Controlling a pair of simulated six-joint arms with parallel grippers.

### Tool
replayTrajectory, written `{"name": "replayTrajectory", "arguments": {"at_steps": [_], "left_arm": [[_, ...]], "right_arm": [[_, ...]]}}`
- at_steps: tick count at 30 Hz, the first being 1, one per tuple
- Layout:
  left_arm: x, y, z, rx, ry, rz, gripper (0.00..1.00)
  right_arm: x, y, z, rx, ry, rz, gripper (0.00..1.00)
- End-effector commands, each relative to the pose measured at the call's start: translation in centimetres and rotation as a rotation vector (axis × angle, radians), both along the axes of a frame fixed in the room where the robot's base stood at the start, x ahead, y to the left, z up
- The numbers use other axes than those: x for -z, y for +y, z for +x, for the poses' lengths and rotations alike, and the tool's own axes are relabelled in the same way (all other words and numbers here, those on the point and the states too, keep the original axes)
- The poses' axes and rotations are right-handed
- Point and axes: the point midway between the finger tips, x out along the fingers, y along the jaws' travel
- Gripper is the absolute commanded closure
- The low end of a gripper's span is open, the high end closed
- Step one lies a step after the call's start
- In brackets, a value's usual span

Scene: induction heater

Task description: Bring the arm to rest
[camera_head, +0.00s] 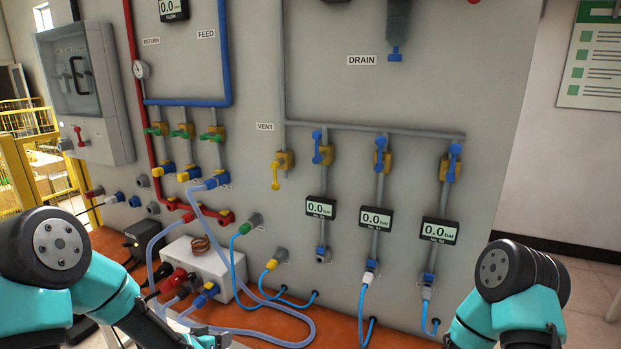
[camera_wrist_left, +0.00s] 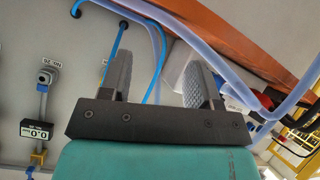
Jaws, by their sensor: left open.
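My left arm comes in from the lower left of the head view, in teal and black. Its gripper (camera_head: 208,340) is low, at the bottom edge, in front of the orange bench. In the left wrist view, the left gripper (camera_wrist_left: 160,82) has its two grey fingers well apart, with nothing held between them. Blue hoses pass behind the fingers. My right arm shows only as a black joint and teal link at the lower right of the head view. Its gripper is outside the frame.
A white induction heater box (camera_head: 196,268) with a copper coil stands on the orange bench (camera_head: 270,322). A clear blue hose (camera_head: 312,325) loops over the bench close to my left gripper. The grey panel (camera_head: 330,95) behind carries pipes, valves and several gauges.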

Motion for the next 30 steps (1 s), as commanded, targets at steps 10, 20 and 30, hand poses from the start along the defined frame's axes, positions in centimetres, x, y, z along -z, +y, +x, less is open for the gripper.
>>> {"name": "replayTrajectory", "arguments": {"at_steps": [10,20,30], "left_arm": [[14.7,-2.5,-14.3,-0.060,0.629,-0.032,0.43],[18.3,-3.7,-22.0,-0.089,0.912,-0.043,0.43],[18.2,-3.7,-22.0,-0.089,0.909,-0.043,0.43]], "right_arm": [[0.0,0.0,0.0,0.000,0.000,0.000,1.00],[0.0,0.0,0.0,0.000,0.000,0.000,1.00],[0.0,0.0,0.0,0.000,0.000,0.000,1.00]]}}
